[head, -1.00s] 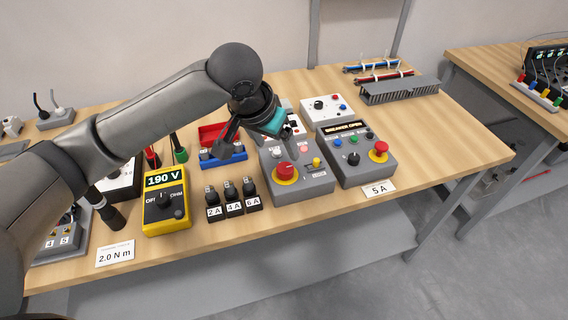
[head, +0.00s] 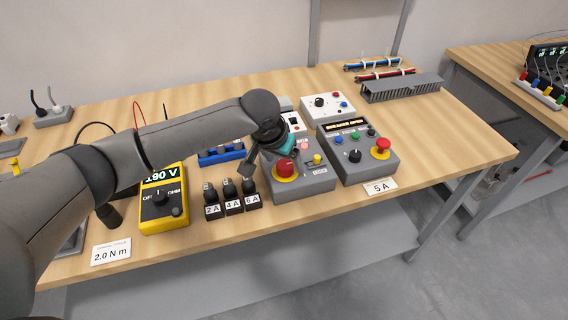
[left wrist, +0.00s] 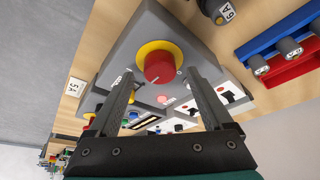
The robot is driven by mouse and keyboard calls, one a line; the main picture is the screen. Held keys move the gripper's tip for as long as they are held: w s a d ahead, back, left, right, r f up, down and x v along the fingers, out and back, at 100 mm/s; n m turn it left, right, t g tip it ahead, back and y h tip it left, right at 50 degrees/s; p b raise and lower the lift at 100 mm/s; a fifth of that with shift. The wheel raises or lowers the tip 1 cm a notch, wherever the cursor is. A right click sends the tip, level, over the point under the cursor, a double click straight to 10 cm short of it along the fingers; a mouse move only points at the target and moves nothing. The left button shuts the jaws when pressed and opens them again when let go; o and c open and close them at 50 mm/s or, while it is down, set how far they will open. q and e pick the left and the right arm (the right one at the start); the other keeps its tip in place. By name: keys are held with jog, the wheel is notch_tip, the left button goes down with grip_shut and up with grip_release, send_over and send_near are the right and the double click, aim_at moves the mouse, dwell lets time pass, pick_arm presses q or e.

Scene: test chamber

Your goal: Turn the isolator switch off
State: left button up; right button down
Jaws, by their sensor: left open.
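A grey box (head: 309,183) on the bench carries a round red knob (head: 285,167) on a yellow disc, which looks like the isolator switch. A small yellow lever (head: 317,159) stands to its right. My left gripper (head: 250,168) is open and empty, just left of and above the red knob, apart from it. In the left wrist view the red knob (left wrist: 159,63) appears ahead between the two spread fingers, with a small pale mark near its edge. My gripper and wrist hide the back left part of the box. My right gripper is not in view.
A second grey box (head: 361,170) reading "BREAKER OPEN", with a red button (head: 383,146), stands close right. Several black labelled plugs (head: 233,199) and a yellow meter (head: 163,205) reading 190 V stand to the left. A blue rack (head: 220,154) lies behind the plugs.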

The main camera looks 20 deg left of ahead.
pick_arm(q)
jog(key=shift+x, duration=0.75)
grip_shut()
